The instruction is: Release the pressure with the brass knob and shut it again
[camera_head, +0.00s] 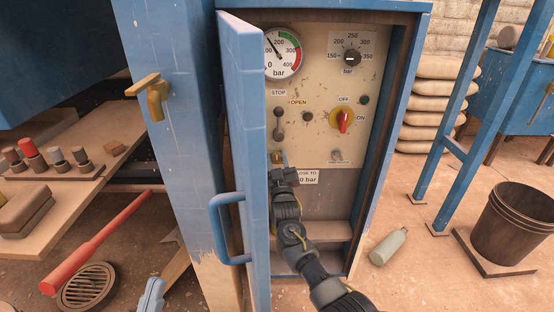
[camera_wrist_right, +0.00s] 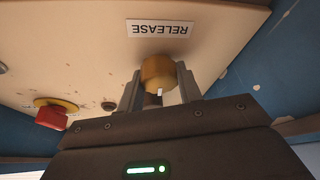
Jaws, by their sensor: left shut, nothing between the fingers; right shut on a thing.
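The brass knob (camera_wrist_right: 157,72) sits on the cream panel by a RELEASE label (camera_wrist_right: 160,29), upside down in the right wrist view. My right gripper (camera_wrist_right: 158,95) is shut on the knob, one finger on each side. In the head view the knob (camera_head: 276,157) is small and partly hidden by my right gripper (camera_head: 281,168). The pressure gauge (camera_head: 283,54) is partly covered by the open door; its needle points up and left, below the 200 mark.
The open blue door (camera_head: 247,130) with its handle (camera_head: 226,228) stands left of my right arm. A bottle (camera_head: 388,247) and bucket (camera_head: 515,225) are at right.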

